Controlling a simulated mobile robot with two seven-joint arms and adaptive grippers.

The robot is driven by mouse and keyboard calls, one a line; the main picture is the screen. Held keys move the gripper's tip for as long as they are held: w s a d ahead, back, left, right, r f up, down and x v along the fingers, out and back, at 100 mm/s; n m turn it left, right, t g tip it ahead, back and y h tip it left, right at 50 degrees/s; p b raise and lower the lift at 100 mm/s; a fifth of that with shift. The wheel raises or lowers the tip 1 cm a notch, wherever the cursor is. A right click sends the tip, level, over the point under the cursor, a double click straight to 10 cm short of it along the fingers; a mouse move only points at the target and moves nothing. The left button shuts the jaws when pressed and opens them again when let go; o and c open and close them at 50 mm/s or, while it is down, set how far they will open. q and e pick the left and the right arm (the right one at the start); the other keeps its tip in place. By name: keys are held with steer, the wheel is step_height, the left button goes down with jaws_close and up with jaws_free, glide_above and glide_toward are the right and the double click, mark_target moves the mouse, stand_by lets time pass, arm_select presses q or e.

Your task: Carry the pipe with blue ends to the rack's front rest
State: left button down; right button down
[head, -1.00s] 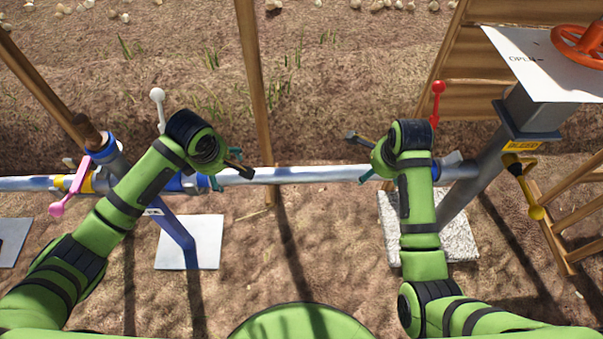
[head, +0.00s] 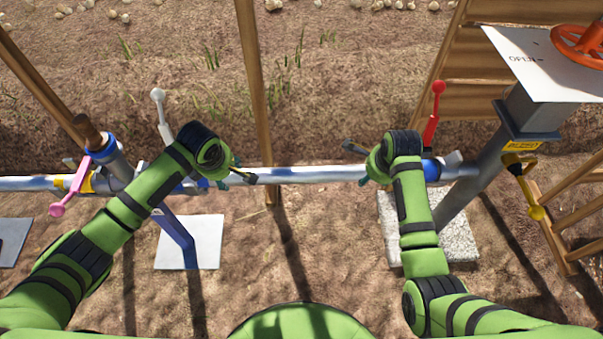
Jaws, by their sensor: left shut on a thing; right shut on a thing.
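The pipe with blue ends (head: 310,174) is a long silver tube lying level across the middle of the head view. Its blue right end (head: 432,169) shows beside my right wrist; its left end is mostly hidden behind my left arm. My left gripper (head: 228,181) is shut on the pipe near its left end. My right gripper (head: 372,176) is shut on it near its right end. My wrists hide much of both grips. I cannot tell which part is the rack's front rest.
A red lever (head: 432,115), a white lever (head: 160,112) and a pink lever (head: 72,190) stand near the pipe line. A grey post (head: 468,190) rises at right beside a yellow lever (head: 528,190). A wooden post (head: 254,80) stands behind the pipe. Bare soil lies in front.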

arm_select(q)
steer(key=shift+r, duration=0.1)
arm_select(e)
steer(key=shift+r, duration=0.1)
